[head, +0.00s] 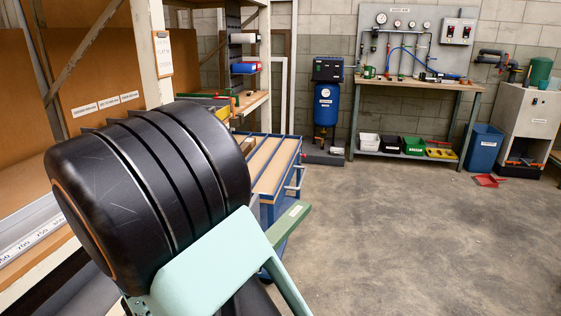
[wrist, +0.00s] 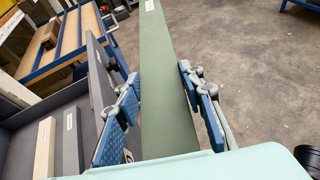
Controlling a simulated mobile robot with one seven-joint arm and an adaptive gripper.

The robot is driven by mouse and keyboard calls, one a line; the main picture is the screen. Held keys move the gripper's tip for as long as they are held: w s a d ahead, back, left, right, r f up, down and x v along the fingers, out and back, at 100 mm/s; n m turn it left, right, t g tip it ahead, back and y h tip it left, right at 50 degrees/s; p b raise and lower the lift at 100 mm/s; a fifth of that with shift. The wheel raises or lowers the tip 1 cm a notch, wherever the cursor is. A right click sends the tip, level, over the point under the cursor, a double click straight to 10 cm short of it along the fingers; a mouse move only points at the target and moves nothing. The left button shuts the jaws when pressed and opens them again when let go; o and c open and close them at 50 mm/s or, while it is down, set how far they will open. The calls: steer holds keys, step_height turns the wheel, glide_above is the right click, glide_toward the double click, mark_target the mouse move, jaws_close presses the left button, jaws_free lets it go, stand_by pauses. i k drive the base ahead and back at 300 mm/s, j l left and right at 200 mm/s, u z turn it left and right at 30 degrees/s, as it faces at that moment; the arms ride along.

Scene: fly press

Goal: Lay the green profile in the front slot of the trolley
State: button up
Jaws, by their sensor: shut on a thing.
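The green profile (wrist: 165,75) is a long bar with a white label near its far end. My gripper (wrist: 163,98) is shut on it, with one blue-padded finger at each side. In the head view the labelled end of the profile (head: 289,233) sticks out to the right past my arm, which hides the gripper. The trolley (head: 270,187) is blue with wooden boards between blue rails, and stands beyond the profile. In the wrist view the trolley (wrist: 74,47) is at the upper left, apart from the profile. A brown block lies on it.
A shelf rack post (head: 152,60) stands at left in the head view.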

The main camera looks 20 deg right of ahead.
mark_target(282, 160)
steer(key=i+l, duration=0.5)
steer(key=i+l+u, duration=0.15)
steer(key=i+l, duration=0.9)
steer(key=i+l+u, duration=0.15)
steer(key=i+l, duration=0.35)
steer(key=l, duration=0.15)
steer(key=i+l, duration=0.45)
steer(key=l, duration=0.15)
steer(key=i+u, duration=0.05)
